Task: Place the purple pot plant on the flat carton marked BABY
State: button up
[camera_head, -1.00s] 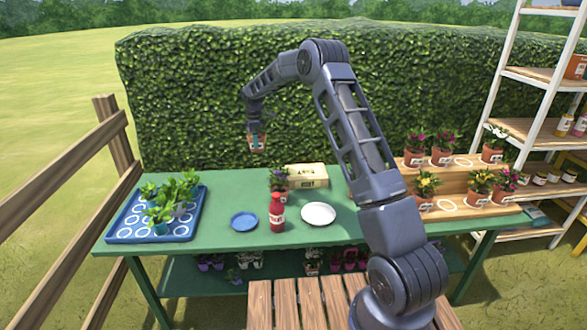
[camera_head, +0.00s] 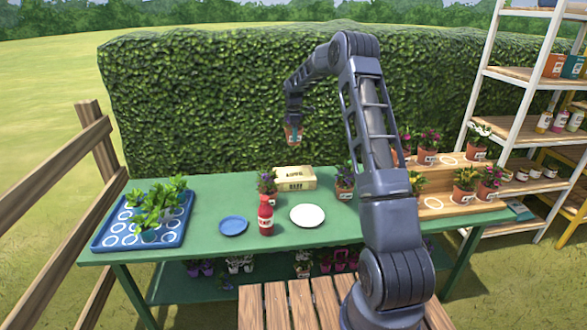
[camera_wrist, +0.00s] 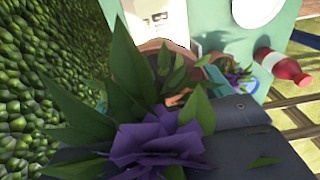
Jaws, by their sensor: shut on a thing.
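The purple pot plant (camera_head: 293,137) hangs in the air in my gripper (camera_head: 294,124), above and behind the table in the head view. Its purple flower (camera_wrist: 160,145) and green leaves fill the middle of the wrist view and hide most of the jaws. My gripper is shut on its pot. The flat carton marked BABY (camera_head: 296,179) is pale tan and lies at the back of the green table, below the held pot in the picture. Part of the carton (camera_wrist: 165,18) shows at the top of the wrist view. The pot is clear of the carton.
A potted plant (camera_head: 267,186) stands just left of the carton, another (camera_head: 345,182) just right. A red bottle (camera_head: 266,216), blue plate (camera_head: 233,226) and white plate (camera_head: 307,216) are in front. A blue tray (camera_head: 112,236) is left; a wooden stand (camera_head: 435,207) is right. A hedge rises behind.

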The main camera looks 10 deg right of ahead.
notch_tip(320, 180, down, 17)
dwell(0.6)
jog(key=o, duration=1.3)
jog(key=shift+f, duration=0.15)
